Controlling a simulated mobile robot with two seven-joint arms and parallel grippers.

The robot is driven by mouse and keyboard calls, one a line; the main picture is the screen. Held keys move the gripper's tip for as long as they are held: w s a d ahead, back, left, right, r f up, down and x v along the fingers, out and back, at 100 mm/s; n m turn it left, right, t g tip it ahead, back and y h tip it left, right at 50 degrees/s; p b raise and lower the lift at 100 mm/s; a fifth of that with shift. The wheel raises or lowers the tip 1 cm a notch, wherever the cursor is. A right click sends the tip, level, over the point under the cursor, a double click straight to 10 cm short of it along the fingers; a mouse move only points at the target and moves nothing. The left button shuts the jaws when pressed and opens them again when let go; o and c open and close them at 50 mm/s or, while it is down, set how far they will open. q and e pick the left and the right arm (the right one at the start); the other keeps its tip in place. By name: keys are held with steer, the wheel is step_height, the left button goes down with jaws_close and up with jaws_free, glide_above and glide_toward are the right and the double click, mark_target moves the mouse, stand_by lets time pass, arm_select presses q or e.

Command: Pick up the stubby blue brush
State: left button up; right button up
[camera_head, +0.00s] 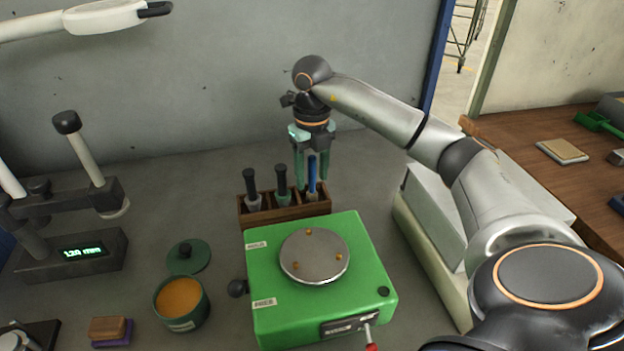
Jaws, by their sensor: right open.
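The blue brush (312,174) stands upright in the right slot of a small wooden rack (262,217). My right gripper (312,182) comes down over it from above, open, with one finger on each side of the blue handle. I cannot tell whether either finger touches the handle. The top of the brush is partly hidden by the gripper, and its lower end is hidden in the rack. My left gripper is not in view.
Two dark-handled tools (250,186) (282,180) stand in the rack's other slots, close to the left of my gripper. A green machine with a round metal plate (314,256) is just in front. An orange-filled pot (181,302) and its lid (188,257) lie left.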

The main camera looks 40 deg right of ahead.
jaws_close()
stand_by(0.4)
